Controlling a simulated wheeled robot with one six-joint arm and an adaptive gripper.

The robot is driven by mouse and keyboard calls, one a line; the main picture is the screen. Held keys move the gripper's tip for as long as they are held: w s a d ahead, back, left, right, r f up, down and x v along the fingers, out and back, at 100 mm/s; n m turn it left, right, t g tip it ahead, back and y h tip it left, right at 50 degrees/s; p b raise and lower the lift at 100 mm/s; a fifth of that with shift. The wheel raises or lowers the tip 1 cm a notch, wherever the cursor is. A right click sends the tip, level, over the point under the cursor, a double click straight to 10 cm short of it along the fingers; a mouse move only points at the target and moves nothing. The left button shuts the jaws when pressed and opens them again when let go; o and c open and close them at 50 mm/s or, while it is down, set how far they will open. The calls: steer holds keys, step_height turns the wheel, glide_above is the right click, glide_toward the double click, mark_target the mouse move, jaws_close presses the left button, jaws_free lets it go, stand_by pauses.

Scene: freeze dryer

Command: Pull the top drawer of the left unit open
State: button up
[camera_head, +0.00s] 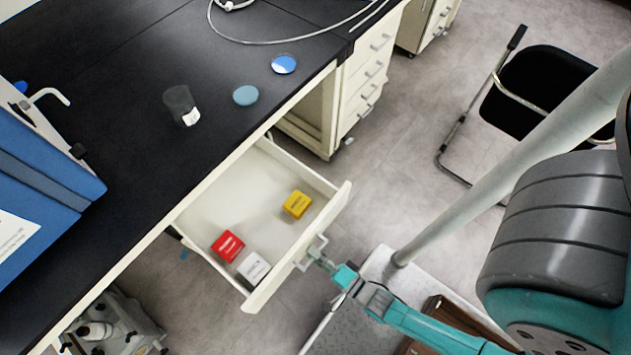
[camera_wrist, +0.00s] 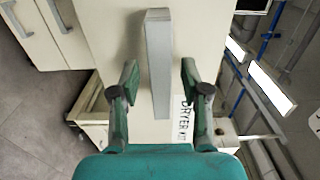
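The top drawer (camera_head: 275,283) of the left unit stands pulled well out from under the black bench. A red box (camera_head: 228,246), a white box (camera_head: 253,267) and a yellow box (camera_head: 297,204) lie inside it. My gripper (camera_head: 318,256) is at the handle on the drawer's front. In the wrist view the bar handle (camera_wrist: 158,60) stands between the two fingers of my gripper (camera_wrist: 159,76), with a visible gap on both sides. The fingers look open and not clamped on it. A "DRYER KIT" label (camera_wrist: 183,120) is on the drawer front.
The black bench top (camera_head: 130,110) holds a beaker (camera_head: 181,104), a teal disc (camera_head: 246,95), a blue disc (camera_head: 284,64) and a blue machine (camera_head: 40,170). Another drawer unit (camera_head: 365,75) stands farther along. A black chair (camera_head: 545,90) is at the right, with open floor between.

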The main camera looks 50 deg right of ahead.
steer(key=s, duration=1.2)
stand_by(0.7)
